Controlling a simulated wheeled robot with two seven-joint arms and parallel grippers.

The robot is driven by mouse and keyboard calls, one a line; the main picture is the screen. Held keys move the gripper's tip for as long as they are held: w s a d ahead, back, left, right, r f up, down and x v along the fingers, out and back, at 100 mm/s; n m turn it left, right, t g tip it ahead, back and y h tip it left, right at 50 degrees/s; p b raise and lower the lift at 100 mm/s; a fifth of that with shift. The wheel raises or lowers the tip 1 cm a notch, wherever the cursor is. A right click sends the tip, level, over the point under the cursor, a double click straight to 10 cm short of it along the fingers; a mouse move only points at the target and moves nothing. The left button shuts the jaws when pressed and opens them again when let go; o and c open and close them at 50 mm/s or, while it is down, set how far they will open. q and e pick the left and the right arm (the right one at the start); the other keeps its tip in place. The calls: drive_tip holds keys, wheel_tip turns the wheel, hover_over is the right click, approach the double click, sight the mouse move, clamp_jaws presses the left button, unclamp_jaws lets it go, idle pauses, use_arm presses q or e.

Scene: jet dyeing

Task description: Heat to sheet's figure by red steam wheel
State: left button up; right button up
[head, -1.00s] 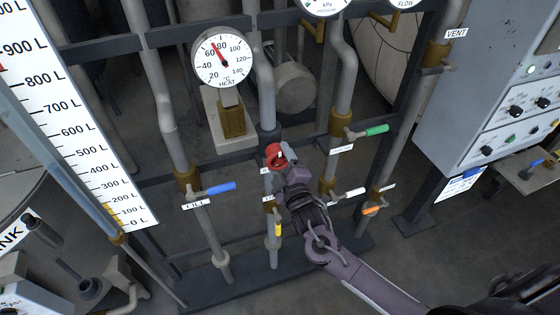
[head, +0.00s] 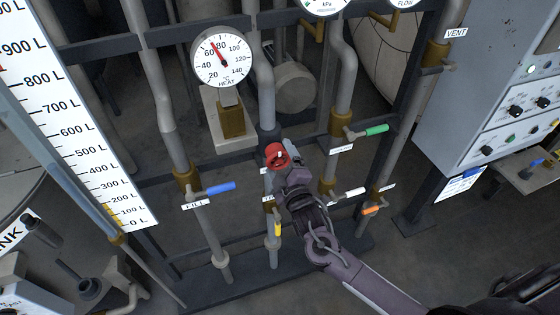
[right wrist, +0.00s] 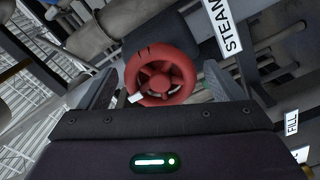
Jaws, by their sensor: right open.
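The red steam wheel (head: 277,156) sits on a vertical pipe, and it also shows in the right wrist view (right wrist: 160,76) below a STEAM label (right wrist: 223,25). A white mark shows on its rim at lower left. My right gripper (head: 284,166) is open, with one finger on each side of the wheel in the right wrist view; I cannot tell whether they touch it. The HEAT gauge (head: 222,60) has its red needle between 60 and 80, near 70. A small white sheet (head: 459,185) hangs under the grey cabinet; its writing is too small to read. My left gripper is not in view.
Blue (head: 221,188), green (head: 377,130), white (head: 350,193), orange (head: 371,210) and yellow (head: 278,229) valve handles surround the wheel. The grey control cabinet (head: 435,110) stands at right. A litre scale (head: 70,120) stands at left.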

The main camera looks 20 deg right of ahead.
drive_tip(key=s+b, duration=0.2)
drive_tip(key=s, duration=0.5)
drive_tip(key=shift+s, duration=0.25)
drive_tip(key=shift+d+f, duration=0.1)
drive_tip(key=shift+d, duration=0.05)
drive_tip(key=s+d+f+m+g+b, duration=0.1)
drive_tip(key=s+d+f+g, duration=0.15)
drive_tip(key=f, duration=0.85)
drive_tip(key=s+d+f+m+g+h, duration=0.1)
drive_tip(key=s+d+f+m+g, duration=0.2)
drive_tip(key=f, duration=0.8)
drive_tip(key=s+d+f+g+b, duration=0.15)
drive_tip(key=s+f, duration=0.25)
drive_tip(key=f, duration=0.7)
drive_tip(key=s+f+m+g, duration=0.2)
drive_tip(key=s+f+g, duration=0.1)
drive_tip(key=s+f, duration=0.4)
drive_tip(key=s+a+f+m+g, duration=0.1)
drive_tip(key=s+f+m+g, duration=0.1)
drive_tip(key=s+f, duration=0.5)
drive_tip(key=s+a+f+m+g+b, duration=0.1)
drive_tip(key=s+f+g, duration=0.4)
drive_tip(key=s, duration=1.2)
wheel_tip(320, 180, down, 3)
drive_tip(key=shift+r+m, duration=0.15)
drive_tip(key=shift+m, duration=0.65)
